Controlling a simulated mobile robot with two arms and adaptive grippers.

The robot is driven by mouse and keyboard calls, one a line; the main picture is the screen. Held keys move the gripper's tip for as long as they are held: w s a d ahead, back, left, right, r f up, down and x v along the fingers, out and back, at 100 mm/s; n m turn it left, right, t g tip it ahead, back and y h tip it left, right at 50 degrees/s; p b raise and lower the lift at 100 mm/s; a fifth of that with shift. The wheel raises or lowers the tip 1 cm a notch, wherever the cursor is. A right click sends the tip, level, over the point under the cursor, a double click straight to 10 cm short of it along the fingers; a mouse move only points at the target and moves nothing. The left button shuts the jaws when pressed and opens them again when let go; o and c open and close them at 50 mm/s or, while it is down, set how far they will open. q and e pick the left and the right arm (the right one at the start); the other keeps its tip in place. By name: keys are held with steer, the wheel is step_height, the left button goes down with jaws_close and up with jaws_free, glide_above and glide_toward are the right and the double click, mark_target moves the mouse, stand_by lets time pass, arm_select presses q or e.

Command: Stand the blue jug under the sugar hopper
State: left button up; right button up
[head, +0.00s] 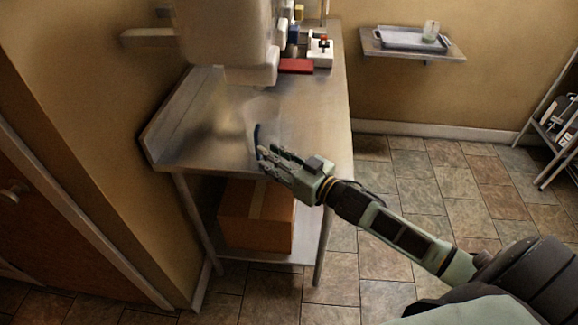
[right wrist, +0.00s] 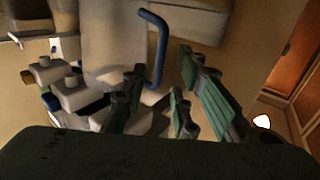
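The blue jug's blue handle (head: 257,138) shows on the steel counter near its front edge. Its pale, see-through body (head: 263,106) is hard to make out against the metal. The large beige sugar hopper (head: 222,35) is on the wall above and behind the jug, with a lower block (head: 250,76) under it. My right gripper (head: 264,158) is at the handle. In the right wrist view the handle (right wrist: 162,48) shows between the spread fingers (right wrist: 160,75), with gaps beside it. I cannot tell whether any finger touches it. My left gripper is out of view.
The steel counter (head: 195,140) is bare to the left of the jug. A red item (head: 296,66) and small white devices (head: 320,52) stand at its back. A cardboard box (head: 256,218) sits on the shelf below. A wall shelf (head: 375,46) holds a tray and a cup.

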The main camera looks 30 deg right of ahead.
steer(key=v, duration=0.6)
steer(key=shift+b, duration=0.35)
steer(key=s+a+f+m+g+h, duration=0.1)
steer(key=s+f+g+h, duration=0.1)
steer(key=f, duration=0.8)
steer(key=s+a+f+m+g+h, duration=0.1)
steer(key=a+f+h, duration=0.15)
steer(key=f, duration=0.85)
steer(key=s+d+f+g+h, duration=0.1)
steer(key=s+f+g, duration=0.2)
steer(key=s+f, duration=0.5)
steer(key=s+d+f+g+h, duration=0.15)
steer(key=s+f, duration=0.25)
steer(key=f, duration=0.8)
steer(key=s+a+f+g, duration=0.1)
steer(key=s+f, duration=0.4)
steer(key=s, duration=0.5)
steer(key=s+f+g, duration=0.4)
steer(key=s+f, duration=0.1)
steer(key=s, duration=0.5)
steer(key=s+a+f+g, duration=0.1)
steer(key=s+f+g, duration=0.2)
steer(key=s+f, duration=0.3)
steer(key=s, duration=0.4)
steer(key=shift+a, duration=0.3)
steer(key=shift+w+r, duration=0.1)
steer(key=shift+c, duration=0.3)
